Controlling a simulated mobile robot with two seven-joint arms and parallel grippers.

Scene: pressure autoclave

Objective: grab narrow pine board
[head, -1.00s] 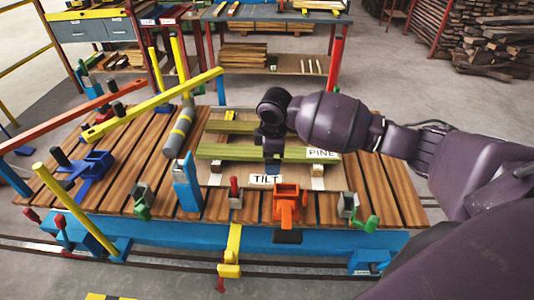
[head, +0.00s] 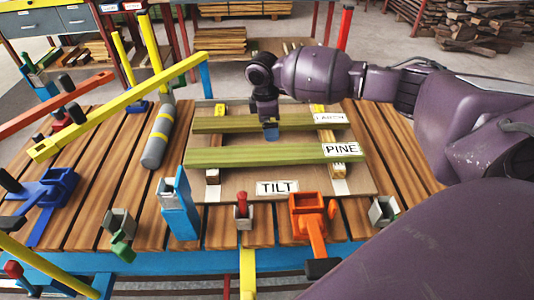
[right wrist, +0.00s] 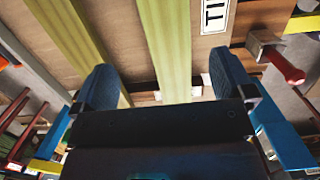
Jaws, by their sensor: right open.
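The pine board (head: 285,155) is a long, pale green-yellow strip with a white PINE label at its right end. It lies across two small supports on a brown panel. A similar board (head: 225,124) lies parallel behind it, with a partly readable label. My right gripper (head: 271,132) hangs over the boards and hides part of the rear one. In the right wrist view my right gripper (right wrist: 163,88) is open and empty. The pine board (right wrist: 166,45) passes between its fingers in the picture; contact is not visible. The rear board (right wrist: 65,32) runs beside the left finger. My left gripper is not in view.
A TILT sign (head: 277,188) lies in front of the boards. An orange clamp (head: 311,222), a blue post (head: 178,208) and a red-handled clamp (head: 242,207) stand along the slatted table's front.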

